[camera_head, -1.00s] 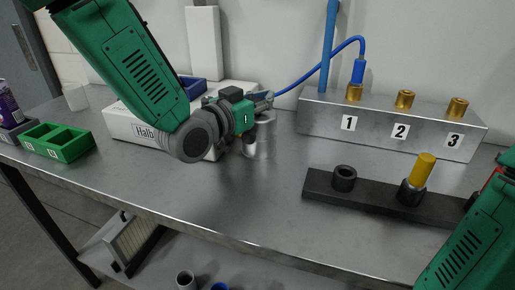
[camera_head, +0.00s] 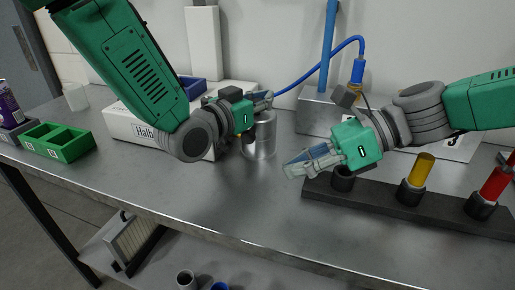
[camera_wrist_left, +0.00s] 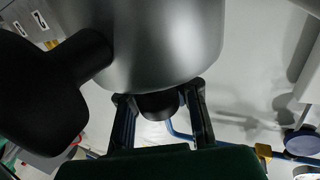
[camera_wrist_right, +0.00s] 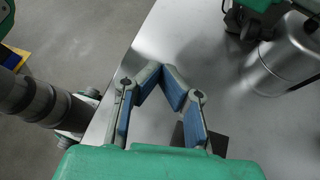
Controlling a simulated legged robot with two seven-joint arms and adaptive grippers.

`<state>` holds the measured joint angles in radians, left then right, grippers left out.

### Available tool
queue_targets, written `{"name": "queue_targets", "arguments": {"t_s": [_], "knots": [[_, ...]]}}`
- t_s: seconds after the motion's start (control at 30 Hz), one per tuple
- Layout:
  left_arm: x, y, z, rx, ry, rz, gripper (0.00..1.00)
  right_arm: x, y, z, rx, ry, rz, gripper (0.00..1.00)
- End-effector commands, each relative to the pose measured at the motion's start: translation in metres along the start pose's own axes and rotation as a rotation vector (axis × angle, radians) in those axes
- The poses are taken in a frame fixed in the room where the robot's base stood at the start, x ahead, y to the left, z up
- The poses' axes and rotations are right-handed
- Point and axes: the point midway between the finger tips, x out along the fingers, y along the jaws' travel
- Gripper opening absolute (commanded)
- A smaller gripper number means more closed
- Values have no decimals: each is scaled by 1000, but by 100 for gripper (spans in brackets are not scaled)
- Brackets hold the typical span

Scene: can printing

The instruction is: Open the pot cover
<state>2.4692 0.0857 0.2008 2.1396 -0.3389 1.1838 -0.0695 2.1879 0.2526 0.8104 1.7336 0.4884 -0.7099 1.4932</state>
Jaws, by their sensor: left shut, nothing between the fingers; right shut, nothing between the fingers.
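The pot (camera_head: 262,140) is a silver cylinder on the metal table, in the middle of the head view. It also shows in the left wrist view (camera_wrist_left: 150,45) and at the upper right of the right wrist view (camera_wrist_right: 285,62). My left gripper (camera_head: 266,99) is shut at the pot's top, partly covering it, so the cover is not clearly seen. In the left wrist view a dark knob-like part (camera_wrist_left: 160,104) shows beyond the fingers. My right gripper (camera_head: 291,170) is shut and empty, to the pot's right and nearer the front edge.
A black rack (camera_head: 378,200) with a yellow cylinder (camera_head: 421,169) and a red cylinder (camera_head: 496,186) lies under my right arm. A numbered metal block (camera_head: 310,118) stands behind. A white box (camera_head: 130,124) and a green tray (camera_head: 55,142) are left. The front middle of the table is clear.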

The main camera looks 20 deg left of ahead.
Motion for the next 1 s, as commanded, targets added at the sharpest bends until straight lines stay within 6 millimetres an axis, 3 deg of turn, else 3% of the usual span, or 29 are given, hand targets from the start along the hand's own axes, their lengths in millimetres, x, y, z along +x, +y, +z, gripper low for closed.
{"name": "queue_targets", "arguments": {"t_s": [0.03,0.1,0.23,0.37,0.8,1.0], "knots": [[0,1,0,0,0,1,0,-6,-24,5,17,-16,-64,0],[0,1,0,0,0,2,0,-14,-49,11,36,-36,-136,0],[-1,1,0,0,0,2,0,-24,-76,16,56,-57,-214,0],[-1,1,0,0,0,1,0,-15,-84,17,60,-60,-229,0],[-1,1,0,0,0,2,0,58,-99,21,60,-60,-225,0],[-1,1,0,0,0,1,0,71,-102,22,59,-60,-227,0]]}}
